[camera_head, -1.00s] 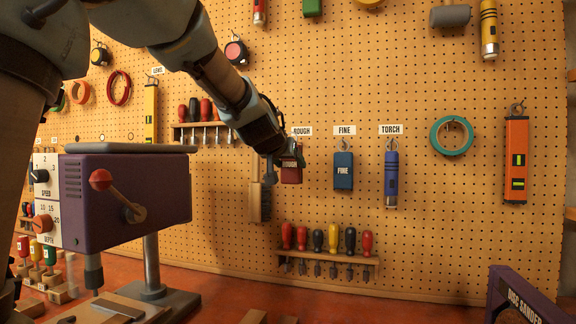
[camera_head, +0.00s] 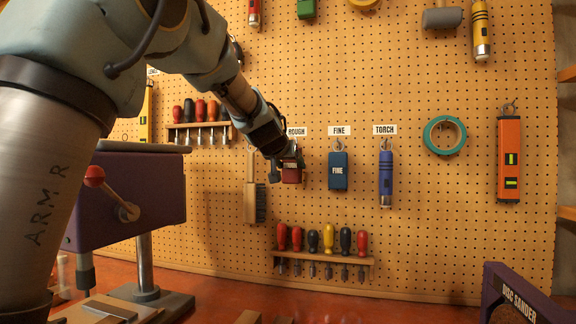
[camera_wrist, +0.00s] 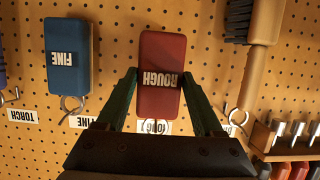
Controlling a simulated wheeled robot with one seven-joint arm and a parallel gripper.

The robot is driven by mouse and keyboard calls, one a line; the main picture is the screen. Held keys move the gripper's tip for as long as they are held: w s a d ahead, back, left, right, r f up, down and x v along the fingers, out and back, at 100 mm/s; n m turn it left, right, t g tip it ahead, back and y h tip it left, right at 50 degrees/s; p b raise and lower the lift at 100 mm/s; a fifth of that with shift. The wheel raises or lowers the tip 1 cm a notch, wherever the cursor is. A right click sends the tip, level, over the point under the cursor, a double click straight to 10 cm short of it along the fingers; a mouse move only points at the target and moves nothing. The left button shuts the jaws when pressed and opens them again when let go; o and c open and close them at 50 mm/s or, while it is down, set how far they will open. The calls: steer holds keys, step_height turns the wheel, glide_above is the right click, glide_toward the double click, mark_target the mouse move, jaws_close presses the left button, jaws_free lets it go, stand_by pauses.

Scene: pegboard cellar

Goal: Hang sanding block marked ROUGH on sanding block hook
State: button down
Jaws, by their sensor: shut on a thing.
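The red sanding block marked ROUGH (camera_wrist: 163,48) is between the two fingers of my gripper (camera_wrist: 160,80), which are shut on its sides. In the head view the block (camera_head: 291,176) shows below the ROUGH label (camera_head: 296,132), close in front of the pegboard, with my gripper (camera_head: 290,161) over its upper part. A metal ring or hook (camera_wrist: 155,127) shows at the block's label end in the wrist view, partly hidden by my gripper. I cannot tell whether the block is on its hook.
A blue FINE block (camera_head: 338,171) hangs just right of it, then a blue torch (camera_head: 386,178). A brush (camera_head: 251,200) hangs at left. A screwdriver rack (camera_head: 325,258) is below, another (camera_head: 200,125) upper left. A purple machine (camera_head: 140,200) stands left.

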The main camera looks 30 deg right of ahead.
steer(key=shift+w+d, duration=0.35)
steer(key=shift+w, duration=0.05)
steer(key=shift+w+d+f+b, duration=0.35)
steer(key=shift+w+d+f, duration=0.05)
steer(key=shift+w, duration=0.05)
stand_by(0.3)
jaws_free()
steer(key=p+v, duration=0.4)
steer(key=v, duration=0.6)
steer(key=shift+s+a+p, duration=0.25)
steer(key=shift+s+p, duration=0.05)
steer(key=shift+p, duration=0.05)
